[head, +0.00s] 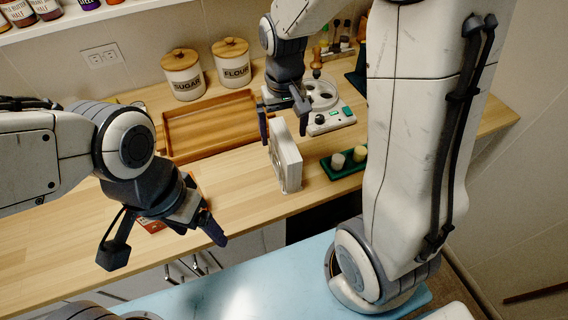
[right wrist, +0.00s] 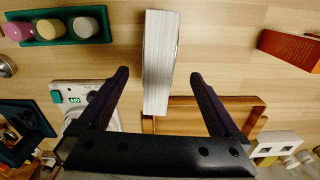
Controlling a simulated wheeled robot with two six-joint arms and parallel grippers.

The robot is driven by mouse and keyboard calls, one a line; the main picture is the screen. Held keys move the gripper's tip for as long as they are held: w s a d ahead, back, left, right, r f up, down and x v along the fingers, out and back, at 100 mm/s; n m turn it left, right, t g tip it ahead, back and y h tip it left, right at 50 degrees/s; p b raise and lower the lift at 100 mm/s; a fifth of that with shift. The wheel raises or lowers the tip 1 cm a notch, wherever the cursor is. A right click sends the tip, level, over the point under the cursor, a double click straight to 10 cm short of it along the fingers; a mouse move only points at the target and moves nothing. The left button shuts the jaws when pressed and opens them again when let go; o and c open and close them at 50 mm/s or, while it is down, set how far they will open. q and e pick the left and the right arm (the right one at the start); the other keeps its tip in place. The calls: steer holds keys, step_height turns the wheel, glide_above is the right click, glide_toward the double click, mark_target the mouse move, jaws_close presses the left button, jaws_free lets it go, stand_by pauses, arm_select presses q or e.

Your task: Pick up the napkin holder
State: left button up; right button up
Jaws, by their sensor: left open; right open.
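The napkin holder (head: 287,160) stands upright on the wooden counter near its front edge, with a white stack of napkins in it. In the right wrist view the napkin holder (right wrist: 160,58) appears as a pale ridged block, its near end between the finger tips. My right gripper (head: 285,118) is open just above and behind it, with a finger to each side and gaps between fingers and block. In the right wrist view my right gripper (right wrist: 160,76) holds nothing. My left gripper (head: 162,245) is open and empty at the counter's front edge, away from the holder.
A wooden tray (head: 212,149) lies left of the holder. A green tray (head: 330,166) with small cups sits close on its right. A white scale-like device (head: 336,118) stands behind right. Sugar (head: 184,76) and flour (head: 232,62) canisters stand at the wall.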

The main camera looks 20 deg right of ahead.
step_height(320, 180, down, 7)
steer(key=shift+d+r+p, duration=0.15)
steer(key=shift+r+p, duration=0.05)
steer(key=shift+p, duration=0.25)
steer(key=shift+c, duration=0.3)
steer(key=shift+w, duration=0.1)
jaws_close()
